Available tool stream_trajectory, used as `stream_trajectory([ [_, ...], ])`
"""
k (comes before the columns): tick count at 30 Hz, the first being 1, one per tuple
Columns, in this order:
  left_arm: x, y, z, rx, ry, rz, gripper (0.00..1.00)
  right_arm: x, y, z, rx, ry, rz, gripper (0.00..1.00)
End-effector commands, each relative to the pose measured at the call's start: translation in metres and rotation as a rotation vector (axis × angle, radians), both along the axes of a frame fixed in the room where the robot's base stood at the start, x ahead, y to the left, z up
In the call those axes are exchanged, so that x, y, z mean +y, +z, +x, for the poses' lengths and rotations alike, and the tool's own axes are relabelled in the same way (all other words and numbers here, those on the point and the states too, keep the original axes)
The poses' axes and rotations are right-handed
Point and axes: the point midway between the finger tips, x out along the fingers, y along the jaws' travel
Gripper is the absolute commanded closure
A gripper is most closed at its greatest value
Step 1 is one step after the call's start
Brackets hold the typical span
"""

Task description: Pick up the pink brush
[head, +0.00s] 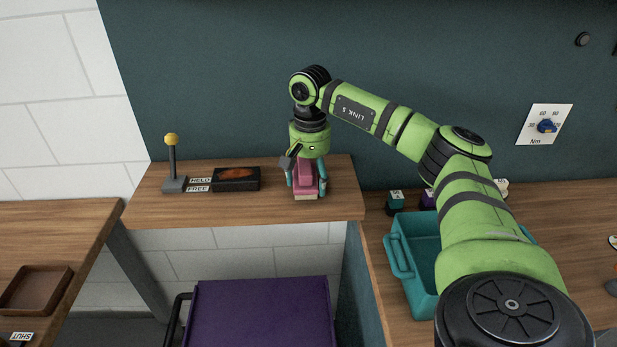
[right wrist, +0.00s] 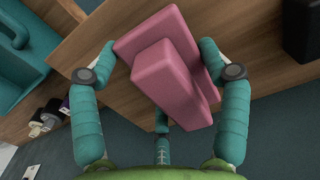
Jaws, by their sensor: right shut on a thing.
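The pink brush (head: 306,186) is a blocky pink piece with a paler strip along its bottom, on the wooden shelf at the back. My right gripper (head: 306,182) points down over it with a teal finger on each side, shut on it. In the right wrist view the pink brush (right wrist: 168,65) fills the space between the fingers of my right gripper (right wrist: 165,75). Whether its underside touches the shelf or is just clear of it, I cannot tell. My left gripper is not in view.
On the same shelf (head: 260,208) stand a dark box (head: 236,179) and a yellow-knobbed lever (head: 172,160) beside HELD and FREE labels. A teal bin (head: 403,262) stands right, lower down, partly behind my arm. A purple surface (head: 258,315) lies below the shelf. A brown tray (head: 35,290) is at left.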

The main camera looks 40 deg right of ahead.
Motion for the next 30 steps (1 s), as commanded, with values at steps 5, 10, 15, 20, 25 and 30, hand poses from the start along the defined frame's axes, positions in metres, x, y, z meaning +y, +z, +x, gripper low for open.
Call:
stream_trajectory([
  [5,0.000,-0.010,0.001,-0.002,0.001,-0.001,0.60,0.000,0.022,0.002,-0.010,0.000,0.002,0.60],
  [10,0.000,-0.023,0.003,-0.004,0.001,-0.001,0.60,-0.018,0.047,-0.013,-0.007,-0.007,0.001,0.60],
  [15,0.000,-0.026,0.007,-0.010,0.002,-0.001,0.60,-0.046,0.072,-0.037,-0.006,-0.006,0.000,0.60],
  [20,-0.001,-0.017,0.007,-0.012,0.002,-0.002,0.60,-0.067,0.092,-0.055,-0.005,-0.005,0.000,0.60],
  [25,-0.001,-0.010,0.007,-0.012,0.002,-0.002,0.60,-0.081,0.103,-0.068,-0.004,-0.001,0.000,0.60],
  [30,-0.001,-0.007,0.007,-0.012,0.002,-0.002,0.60,-0.088,0.106,-0.074,-0.003,0.000,0.001,0.60],
])
